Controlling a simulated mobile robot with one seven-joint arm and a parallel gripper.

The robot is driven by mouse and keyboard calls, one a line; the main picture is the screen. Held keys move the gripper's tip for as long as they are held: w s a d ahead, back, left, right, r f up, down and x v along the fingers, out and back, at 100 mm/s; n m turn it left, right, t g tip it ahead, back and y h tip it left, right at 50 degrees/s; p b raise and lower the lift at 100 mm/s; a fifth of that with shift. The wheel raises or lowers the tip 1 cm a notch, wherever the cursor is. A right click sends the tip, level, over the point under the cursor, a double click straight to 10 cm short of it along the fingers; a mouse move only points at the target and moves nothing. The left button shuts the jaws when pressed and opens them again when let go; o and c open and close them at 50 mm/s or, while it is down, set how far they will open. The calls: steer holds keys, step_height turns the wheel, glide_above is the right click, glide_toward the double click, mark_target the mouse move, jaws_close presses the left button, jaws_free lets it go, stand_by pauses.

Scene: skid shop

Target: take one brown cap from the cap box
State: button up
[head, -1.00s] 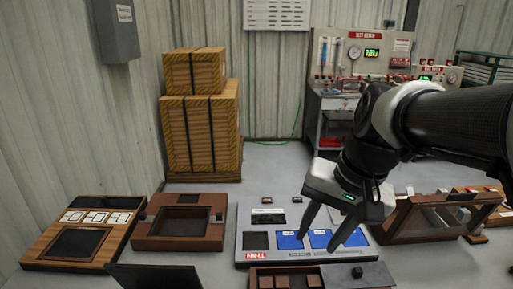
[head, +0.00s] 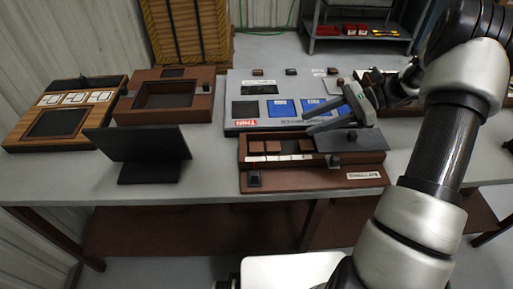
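A brown wooden box, which looks like the cap box (head: 310,182), sits at the table's front edge in the middle of the head view. Several brown caps (head: 273,147) lie in a row in its open left part, above a white label strip. A grey sliding cover (head: 330,145) with a dark knob lies over its right part. My gripper (head: 306,121) is open and empty. Its two fingers point left, above the back edge of the box and the front of the blue-and-grey panel. Its exact height above them is hard to tell.
The grey panel (head: 240,83) with blue squares stands behind the box. A black tilted screen (head: 135,145) stands to the left. A brown frame (head: 205,105) and a wooden tray (head: 20,125) lie farther left. Bare grey table (head: 215,180) shows between screen and box.

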steer(key=shift+w+d+f+m+y, duration=0.1)
steer(key=shift+d+f+m+y, duration=0.1)
steer(key=shift+f, duration=0.2)
steer(key=shift+w+d+f+m+y, duration=0.1)
steer(key=shift+d+f, duration=0.05)
steer(key=shift+f, duration=0.25)
steer(key=shift+a+f, duration=0.1)
steer(key=shift+f, duration=0.1)
steer(key=b, duration=0.2)
glide_toward(255, 146)
steer(key=x, duration=0.3)
steer(key=shift+a+r, duration=0.1)
steer(key=shift+r, duration=0.2)
steer(key=x, duration=0.2)
steer(key=b+x, duration=0.1)
steer(key=x, duration=0.2)
steer(key=shift+f, duration=0.4)
steer(key=c, duration=0.7)
